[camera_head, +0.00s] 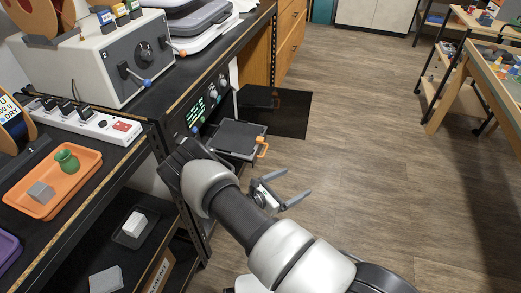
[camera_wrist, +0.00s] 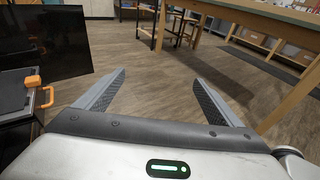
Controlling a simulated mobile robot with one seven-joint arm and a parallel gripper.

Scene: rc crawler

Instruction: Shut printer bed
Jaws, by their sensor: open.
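The printer bed (camera_head: 236,137) is a dark flat plate pulled out from the unit under the counter, with an orange handle (camera_head: 262,149) at its outer edge. In the wrist view the bed (camera_wrist: 14,92) and its orange handle (camera_wrist: 42,93) show at the left edge. My gripper (camera_head: 292,187) is open and empty, in front of the bed and to its lower right in the head view. The fingers (camera_wrist: 158,82) are apart from the bed and point over bare floor in the wrist view.
A control panel (camera_head: 207,102) with knobs faces the aisle beside the bed. A grey box with levers (camera_head: 110,60) stands on the counter. The wooden floor to the right is clear up to a table (camera_head: 490,75).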

